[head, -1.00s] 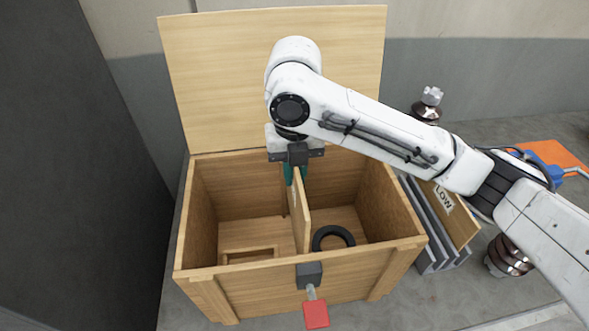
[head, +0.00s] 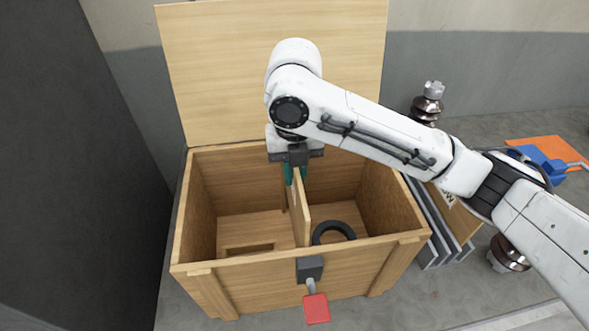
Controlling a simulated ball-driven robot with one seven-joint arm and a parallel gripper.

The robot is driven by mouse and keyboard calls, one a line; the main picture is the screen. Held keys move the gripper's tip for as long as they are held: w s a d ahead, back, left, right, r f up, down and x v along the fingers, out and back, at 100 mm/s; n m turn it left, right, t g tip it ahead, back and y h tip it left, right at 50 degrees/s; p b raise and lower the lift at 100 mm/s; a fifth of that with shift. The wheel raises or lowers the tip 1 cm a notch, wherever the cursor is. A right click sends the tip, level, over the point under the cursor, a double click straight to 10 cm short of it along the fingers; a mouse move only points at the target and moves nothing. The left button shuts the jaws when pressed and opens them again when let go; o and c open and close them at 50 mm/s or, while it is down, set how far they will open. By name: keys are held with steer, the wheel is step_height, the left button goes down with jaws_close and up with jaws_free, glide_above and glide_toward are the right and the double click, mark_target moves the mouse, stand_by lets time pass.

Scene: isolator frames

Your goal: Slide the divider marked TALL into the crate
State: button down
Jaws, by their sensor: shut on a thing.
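The wooden crate (head: 330,252) stands open in the middle of the head view, its lid (head: 275,70) raised at the back. My gripper (head: 295,174) is over the crate, its teal fingers shut on the top of a wooden divider (head: 301,212). The divider stands upright inside the crate, near the middle, between the left and right spaces. Its face is seen almost edge-on, so I cannot read a mark on it. Its lower edge and how it sits at the crate floor are not clear.
A black ring (head: 334,232) lies in the crate's right space, a low wooden frame (head: 249,249) in the left. A latch with a red tab (head: 316,308) hangs at the front. Right of the crate stand a rack (head: 430,222) with a LOW board (head: 455,212), brown insulators (head: 428,104) and an orange mat (head: 545,150).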

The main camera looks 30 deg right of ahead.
mark_target(295, 205)
steer(key=shift+f+b, duration=3.4)
steer(key=shift+f, duration=2)
steer(key=c, duration=1.1)
jaws_free()
steer(key=shift+r, duration=0.15)
steer(key=shift+o, duration=0.2)
step_height(295, 205, up, 18)
steer(key=p, duration=1.2)
